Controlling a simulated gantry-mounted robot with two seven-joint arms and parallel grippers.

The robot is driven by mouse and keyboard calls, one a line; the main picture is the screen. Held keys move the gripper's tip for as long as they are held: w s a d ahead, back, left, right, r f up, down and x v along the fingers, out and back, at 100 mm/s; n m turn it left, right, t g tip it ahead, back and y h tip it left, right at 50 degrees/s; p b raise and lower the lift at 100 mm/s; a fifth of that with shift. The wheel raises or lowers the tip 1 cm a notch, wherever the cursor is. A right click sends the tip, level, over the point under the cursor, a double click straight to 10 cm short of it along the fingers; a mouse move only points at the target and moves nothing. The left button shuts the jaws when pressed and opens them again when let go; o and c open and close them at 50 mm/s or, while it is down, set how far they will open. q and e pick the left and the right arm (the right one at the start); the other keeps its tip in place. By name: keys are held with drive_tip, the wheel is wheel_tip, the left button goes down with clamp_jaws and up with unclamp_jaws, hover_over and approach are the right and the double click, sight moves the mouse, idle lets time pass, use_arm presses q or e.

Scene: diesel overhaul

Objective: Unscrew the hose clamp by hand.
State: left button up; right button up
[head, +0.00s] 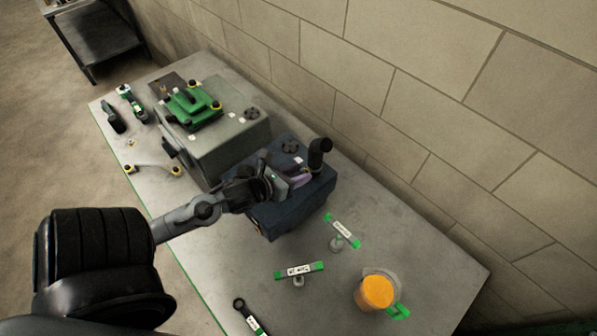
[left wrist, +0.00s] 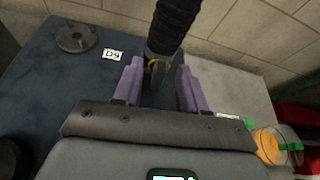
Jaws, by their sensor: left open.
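My left gripper (head: 299,178) reaches over the dark blue block (head: 262,222) on the table. In the left wrist view its two purple fingers (left wrist: 158,88) are apart, with a gap between them. A black ribbed hose (left wrist: 174,25) stands up from the block just beyond the fingertips; it also shows in the head view (head: 319,148). At the hose's lower end is the hose clamp (left wrist: 156,66), a grey band with a yellowish edge. It appears between the fingertips, and I cannot tell whether either finger touches it. My right gripper is not in view.
A grey block (head: 232,152) with a green part (head: 190,106) on top stands at the far left. An orange jar (head: 375,292) and green-ended labelled tools (head: 300,271) lie nearer on the table. A stone wall (head: 430,110) runs along the right.

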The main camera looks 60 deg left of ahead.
use_arm(q)
drive_tip(key=shift+w+f, duration=0.1)
drive_tip(key=shift+w, duration=0.2)
clamp_jaws()
